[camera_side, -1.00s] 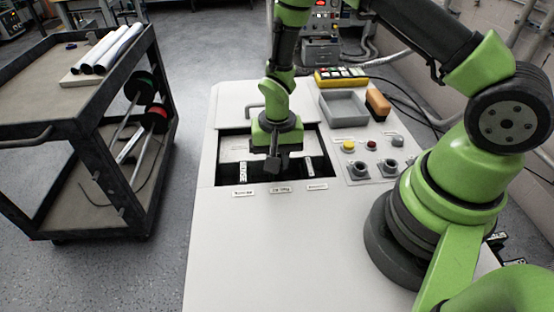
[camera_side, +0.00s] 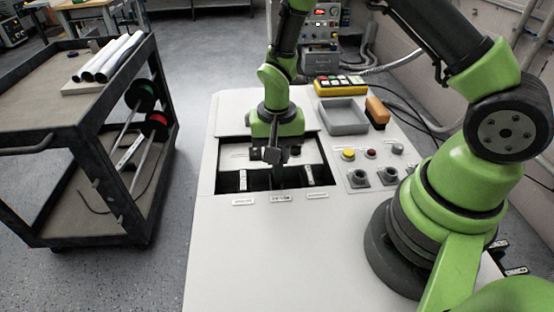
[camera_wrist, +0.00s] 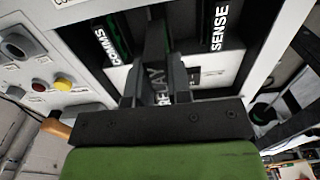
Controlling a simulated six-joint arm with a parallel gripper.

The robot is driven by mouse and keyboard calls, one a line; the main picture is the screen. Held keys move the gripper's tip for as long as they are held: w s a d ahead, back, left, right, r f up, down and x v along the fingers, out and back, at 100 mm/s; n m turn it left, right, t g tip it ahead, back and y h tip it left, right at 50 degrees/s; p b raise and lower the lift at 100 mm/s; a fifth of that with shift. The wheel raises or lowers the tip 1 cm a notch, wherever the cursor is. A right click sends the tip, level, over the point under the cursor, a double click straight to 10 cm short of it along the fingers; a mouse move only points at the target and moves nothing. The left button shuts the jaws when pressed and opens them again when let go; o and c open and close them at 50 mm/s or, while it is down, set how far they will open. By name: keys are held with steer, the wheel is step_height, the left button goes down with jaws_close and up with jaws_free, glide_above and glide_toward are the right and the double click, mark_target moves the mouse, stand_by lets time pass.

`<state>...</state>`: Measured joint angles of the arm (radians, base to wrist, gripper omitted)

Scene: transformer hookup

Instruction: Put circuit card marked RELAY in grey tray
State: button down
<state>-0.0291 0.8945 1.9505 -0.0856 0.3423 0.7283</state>
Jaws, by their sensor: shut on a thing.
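The RELAY card (camera_wrist: 157,78) is dark, with white lettering on its edge. My gripper (camera_wrist: 155,88) is shut on it, one finger on each side of the lettering. In the side view my gripper (camera_side: 273,156) is over the open card bay (camera_side: 228,184), and a dark part of the card (camera_side: 278,177) shows below it. I cannot tell whether the card's lower end is clear of its slot. The grey tray (camera_side: 344,127) is empty and sits behind and to the right of the bay.
The COMMS card (camera_wrist: 102,48) and SENSE card (camera_wrist: 218,28) stand on either side of the held card. Right of the bay are knobs and sockets (camera_side: 358,178).

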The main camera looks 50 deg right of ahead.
steer(key=shift+r, duration=0.85)
steer(key=shift+d, duration=0.1)
